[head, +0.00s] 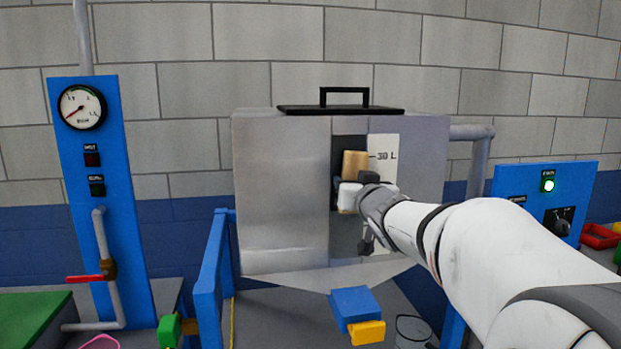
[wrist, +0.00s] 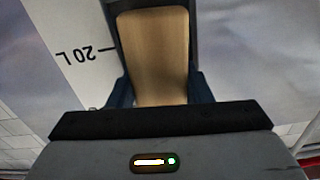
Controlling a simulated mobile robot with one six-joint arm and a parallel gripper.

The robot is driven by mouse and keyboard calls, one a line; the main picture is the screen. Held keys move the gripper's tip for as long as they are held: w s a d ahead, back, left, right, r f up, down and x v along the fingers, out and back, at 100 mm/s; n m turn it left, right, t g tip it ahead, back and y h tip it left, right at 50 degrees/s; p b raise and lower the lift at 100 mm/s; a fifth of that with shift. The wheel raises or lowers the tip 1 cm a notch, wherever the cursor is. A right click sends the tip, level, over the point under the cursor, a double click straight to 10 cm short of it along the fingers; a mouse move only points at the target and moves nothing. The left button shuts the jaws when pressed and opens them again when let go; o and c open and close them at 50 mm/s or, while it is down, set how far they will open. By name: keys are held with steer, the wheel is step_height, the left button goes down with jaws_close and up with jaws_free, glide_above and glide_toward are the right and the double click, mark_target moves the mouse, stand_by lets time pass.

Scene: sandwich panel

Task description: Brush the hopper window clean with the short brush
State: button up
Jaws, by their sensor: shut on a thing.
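The grey metal hopper (head: 280,200) stands in the middle of the head view with a black-handled lid (head: 342,109) on top. My gripper (head: 352,190) is in front of the window and shut on the short brush. The brush's tan wooden part (head: 355,163) shows above the gripper, and in the wrist view (wrist: 155,55) it sits between the fingers. The bristles are hidden, so I cannot tell whether they touch the window. The scale's 20 L mark shows in the wrist view.
A blue panel with a gauge (head: 82,107) and red-handled valve (head: 88,278) stands left. A blue control box (head: 545,200) with a lit green button is right. Below the hopper are a blue block (head: 354,307), a yellow block (head: 367,332) and a clear container (head: 411,332).

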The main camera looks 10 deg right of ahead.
steer(key=shift+d+r+p, duration=0.15)
steer(key=shift+d+p, duration=0.8)
steer(key=shift+p, duration=0.1)
steer(key=shift+a+r, duration=0.25)
steer(key=shift+r, duration=0.25)
steer(key=shift+a+r+b, duration=0.15)
steer(key=shift+a+b, duration=0.55)
steer(key=shift+b, duration=0.05)
steer(key=a+b, duration=0.2)
steer(key=b, duration=0.2)
steer(key=shift+a+b, duration=0.1)
steer(key=shift+b, duration=0.5)
steer(key=shift+b, duration=0.35)
